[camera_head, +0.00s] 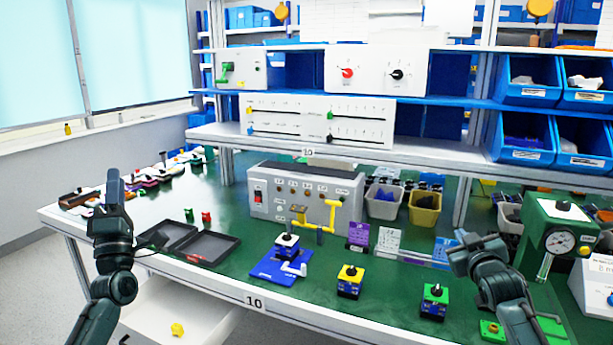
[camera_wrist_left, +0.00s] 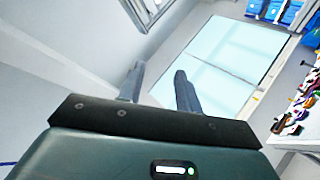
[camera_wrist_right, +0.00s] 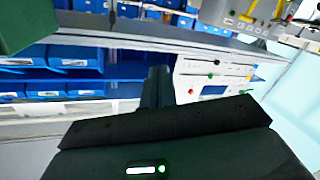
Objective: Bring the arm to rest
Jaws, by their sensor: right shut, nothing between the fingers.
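My left gripper (camera_head: 115,182) is raised at the left, above the table's left front part, with its fingers pointing up. In the left wrist view its two fingers (camera_wrist_left: 158,85) stand apart with nothing between them. My right gripper (camera_head: 460,248) is in the air over the right part of the green table, apart from the objects there. In the right wrist view its fingers (camera_wrist_right: 156,85) are together and empty. A yellow-topped rotary switch (camera_head: 349,281) and a green-topped one (camera_head: 434,300) stand on the table in front of it. A panel with red and black knobs (camera_head: 370,72) stands on the shelf.
A grey control box (camera_head: 290,195) with a yellow handle stands mid-table. A black tray (camera_head: 205,245) and a blue-based device (camera_head: 285,262) lie left of the switches. A green press with a gauge (camera_head: 555,235) stands close to the right arm. An open drawer (camera_head: 180,310) is below the table.

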